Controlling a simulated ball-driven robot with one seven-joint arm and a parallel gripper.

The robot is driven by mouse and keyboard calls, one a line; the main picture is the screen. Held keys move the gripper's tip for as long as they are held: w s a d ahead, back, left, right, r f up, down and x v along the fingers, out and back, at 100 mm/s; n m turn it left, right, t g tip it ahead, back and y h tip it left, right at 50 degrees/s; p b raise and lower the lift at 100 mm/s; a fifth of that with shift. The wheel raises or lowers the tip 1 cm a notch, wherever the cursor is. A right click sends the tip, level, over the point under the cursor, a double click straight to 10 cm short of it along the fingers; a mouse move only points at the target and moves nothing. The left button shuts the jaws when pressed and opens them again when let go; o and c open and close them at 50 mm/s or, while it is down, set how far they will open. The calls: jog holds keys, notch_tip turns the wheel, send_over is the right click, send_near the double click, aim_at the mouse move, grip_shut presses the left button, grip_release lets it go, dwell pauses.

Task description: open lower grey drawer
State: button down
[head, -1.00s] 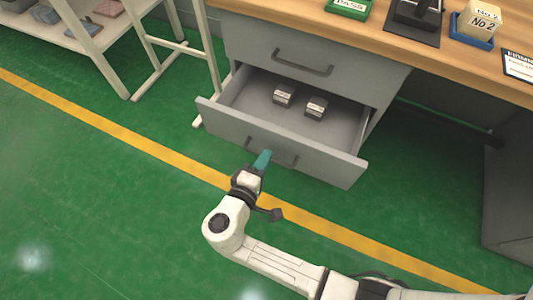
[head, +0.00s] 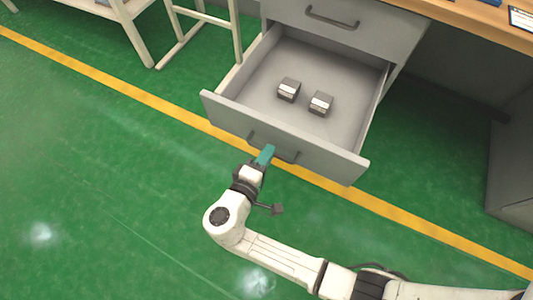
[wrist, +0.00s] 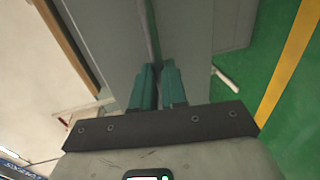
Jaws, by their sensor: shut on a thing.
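The lower grey drawer (head: 235,110) is pulled well out of the desk in the head view. Two small dark blocks with pale labels, a left block (head: 289,89) and a right block (head: 320,103), lie inside it. My gripper (head: 266,154) is at the drawer's front panel, its teal fingers shut on the drawer handle (head: 289,156). The fingers cover part of the handle. In the wrist view the teal fingers (wrist: 158,85) are close together against the grey front; the grip itself is hard to make out there.
The upper drawer (head: 345,38) above is closed. The wooden desktop (head: 480,22) is at the top right. A pale shelf frame (head: 135,25) stands at the left. Green floor (head: 100,180) with a yellow line is clear in front of the drawer.

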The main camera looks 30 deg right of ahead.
dwell(0.3)
jog(key=c, duration=1.2)
grip_release()
jog(key=shift+o, duration=0.2)
jog(key=p+v, duration=0.1)
jog(key=v, duration=1)
